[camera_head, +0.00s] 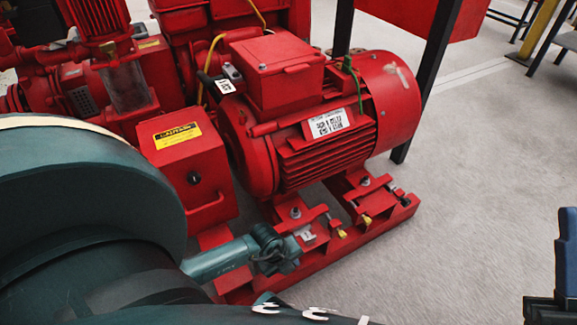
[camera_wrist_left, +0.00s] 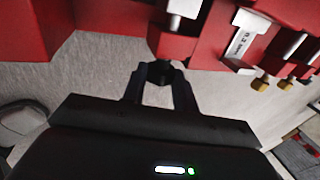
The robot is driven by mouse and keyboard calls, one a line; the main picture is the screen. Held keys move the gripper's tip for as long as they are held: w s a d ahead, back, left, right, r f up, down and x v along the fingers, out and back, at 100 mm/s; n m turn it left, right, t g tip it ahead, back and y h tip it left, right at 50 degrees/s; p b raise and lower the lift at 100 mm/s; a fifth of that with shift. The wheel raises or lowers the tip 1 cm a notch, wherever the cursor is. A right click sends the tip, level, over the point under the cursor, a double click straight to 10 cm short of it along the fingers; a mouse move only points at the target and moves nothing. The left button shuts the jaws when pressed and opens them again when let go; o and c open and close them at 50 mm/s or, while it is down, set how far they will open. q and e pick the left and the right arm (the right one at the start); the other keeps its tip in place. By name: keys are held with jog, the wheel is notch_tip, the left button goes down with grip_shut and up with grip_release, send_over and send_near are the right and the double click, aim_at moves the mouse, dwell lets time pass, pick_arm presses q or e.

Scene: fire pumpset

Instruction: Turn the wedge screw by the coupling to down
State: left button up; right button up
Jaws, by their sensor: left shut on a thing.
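My left gripper (camera_head: 285,258) is at the near end of the red motor base, by the coupling guard (camera_head: 186,170). In the left wrist view, its two fingers (camera_wrist_left: 162,78) are shut on the dark head of the wedge screw (camera_wrist_left: 162,73), which sticks out of a red block under the motor foot. The gripper hides this screw in the head view. The red motor (camera_head: 315,125) stands on the base (camera_head: 345,245).
Brass-tipped screws (camera_head: 341,233) stick out along the base to the right of the gripper; they also show in the wrist view (camera_wrist_left: 259,84). A labelled metal plate (camera_wrist_left: 240,42) lies beside them. Grey floor (camera_head: 470,200) is clear to the right.

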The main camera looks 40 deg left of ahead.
pick_arm(q)
jog(key=shift+s+t+h, duration=0.2)
jog(key=shift+t+h, duration=0.2)
jog(key=shift+t, duration=0.6)
pick_arm(e)
jog(key=shift+w+a+f+m+h, duration=0.1)
jog(key=shift+w+f+m+h, duration=0.15)
jog(key=shift+f+m+h, duration=0.7)
pick_arm(q)
jog(key=o, duration=1)
pick_arm(e)
jog(key=shift+s+r, duration=0.15)
jog(key=shift+r, duration=0.1)
pick_arm(q)
jog(key=shift+p, duration=0.3)
pick_arm(e)
jog(key=shift+r, duration=0.1)
pick_arm(q)
jog(key=shift+s+a+r, duration=0.1)
jog(key=shift+r, duration=0.2)
jog(key=shift+p+v, duration=4.1)
jog(key=shift+v, duration=2.15)
pick_arm(e)
notch_tip(320, 180, down, 6)
jog(key=s+m+g+h, duration=0.1)
jog(key=m+g+h, duration=0.1)
jog(key=m+h, duration=0.2)
jog(key=shift+h, duration=0.65)
